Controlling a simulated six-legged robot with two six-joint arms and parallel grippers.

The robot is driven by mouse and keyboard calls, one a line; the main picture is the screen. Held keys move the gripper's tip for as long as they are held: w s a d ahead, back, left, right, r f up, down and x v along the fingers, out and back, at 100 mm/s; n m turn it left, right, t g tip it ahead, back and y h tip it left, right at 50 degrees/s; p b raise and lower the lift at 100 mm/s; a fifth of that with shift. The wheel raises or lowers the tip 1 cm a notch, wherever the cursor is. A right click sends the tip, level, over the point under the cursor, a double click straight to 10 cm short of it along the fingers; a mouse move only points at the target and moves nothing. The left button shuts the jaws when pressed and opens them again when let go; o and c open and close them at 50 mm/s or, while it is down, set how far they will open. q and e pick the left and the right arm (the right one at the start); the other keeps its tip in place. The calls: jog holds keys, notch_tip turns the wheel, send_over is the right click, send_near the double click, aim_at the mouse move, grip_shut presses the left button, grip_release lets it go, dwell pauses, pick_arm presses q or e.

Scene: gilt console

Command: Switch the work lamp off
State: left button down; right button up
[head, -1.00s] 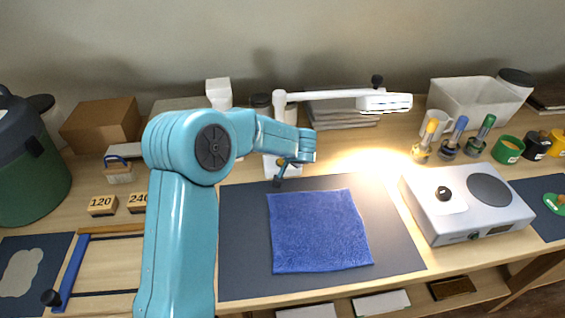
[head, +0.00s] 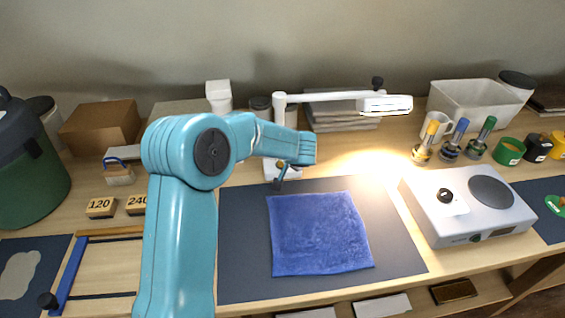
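The white work lamp (head: 340,97) stands at the back middle, its post upright and its arm reaching right. Its head (head: 385,104) is lit and throws a bright pool of light on the table. Part of its white base (head: 292,173) shows below my teal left arm, which hides part of the lamp's lower post. My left gripper (head: 281,177) points down at the lamp base, at or just above it. Its small dark fingertips are partly hidden by the wrist, so I cannot tell whether it touches the base or how wide it is. My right gripper is out of view.
A blue cloth (head: 319,232) lies on a dark mat (head: 240,255) in front of the lamp. Papers (head: 343,115) lie behind the lamp. Numbered wooden blocks (head: 101,207) are at the left.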

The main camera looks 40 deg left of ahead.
pick_arm(q)
jog(key=shift+f+b, duration=0.25)
jog(key=shift+b, duration=0.2)
dwell(0.3)
jog(key=shift+r, duration=0.1)
jog(key=shift+r, duration=0.85)
jog(key=shift+r+p, duration=1.4)
jog(key=shift+r, duration=1.6)
